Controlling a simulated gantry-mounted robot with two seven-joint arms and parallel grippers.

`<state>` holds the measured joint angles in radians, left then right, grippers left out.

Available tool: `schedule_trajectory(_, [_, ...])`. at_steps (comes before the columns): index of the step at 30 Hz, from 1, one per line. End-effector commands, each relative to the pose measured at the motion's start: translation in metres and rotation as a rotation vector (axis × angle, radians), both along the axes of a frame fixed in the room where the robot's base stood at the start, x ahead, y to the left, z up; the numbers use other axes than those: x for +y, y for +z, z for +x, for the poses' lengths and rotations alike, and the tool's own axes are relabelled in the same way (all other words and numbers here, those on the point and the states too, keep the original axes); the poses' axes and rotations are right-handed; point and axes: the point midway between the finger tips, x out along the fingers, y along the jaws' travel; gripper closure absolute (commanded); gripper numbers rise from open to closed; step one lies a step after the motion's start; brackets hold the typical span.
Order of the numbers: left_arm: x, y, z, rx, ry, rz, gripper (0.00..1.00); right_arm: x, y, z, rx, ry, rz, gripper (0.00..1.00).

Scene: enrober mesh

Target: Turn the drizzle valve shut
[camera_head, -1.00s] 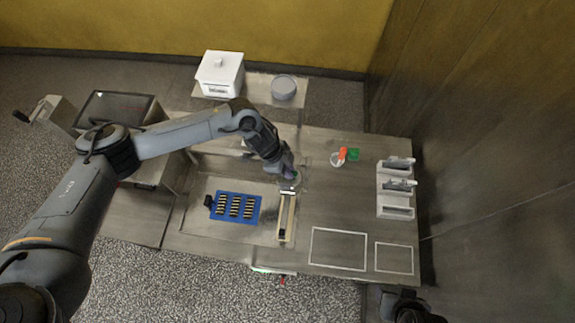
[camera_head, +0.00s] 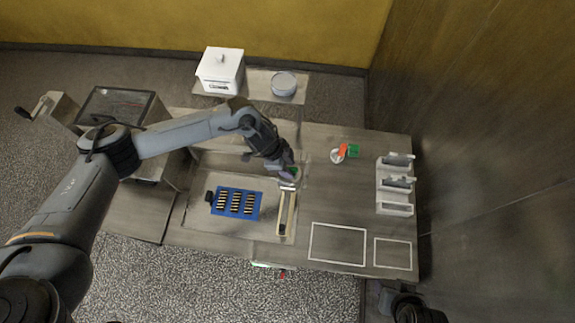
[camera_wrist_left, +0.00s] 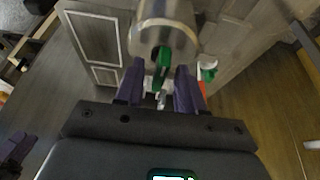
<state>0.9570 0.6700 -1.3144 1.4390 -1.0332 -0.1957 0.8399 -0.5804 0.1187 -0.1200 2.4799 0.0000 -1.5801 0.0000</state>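In the left wrist view, a round metal body (camera_wrist_left: 165,25) with a green handle (camera_wrist_left: 163,62) sits just ahead of my left gripper (camera_wrist_left: 158,92); I take this for the drizzle valve. The two purple fingers are apart, one on each side of the handle, with gaps showing; contact cannot be made out. In the head view my left gripper (camera_head: 286,174) reaches down over the back end of the pale narrow frame beside the tray, with a little green showing next to it. It mostly hides the valve there.
A blue tray (camera_head: 257,207) with several dark bars lies left of the pale frame (camera_head: 283,228). A white cup with orange and green items (camera_head: 344,151) stands at the back right. A white rack (camera_head: 380,194) is at the right. Two white outlines (camera_head: 338,244) mark clear tabletop.

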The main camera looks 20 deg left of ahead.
Motion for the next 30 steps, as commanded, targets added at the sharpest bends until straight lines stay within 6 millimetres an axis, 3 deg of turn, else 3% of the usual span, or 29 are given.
schedule_trajectory(8, [0.002,0.007,0.0,-0.002,-0.001,-0.003,0.62,-0.002,-0.002,0.0,0.0,0.004,-0.007,0.51])
schedule_trajectory(24, [0.033,0.083,-0.008,-0.003,-0.002,-0.001,0.62,0.0,-0.018,0.0,0.0,0.001,0.0,0.51])
schedule_trajectory(30, [0.038,0.098,-0.011,-0.002,-0.001,-0.001,0.62,0.001,-0.021,0.0,0.0,-0.002,0.003,0.51])
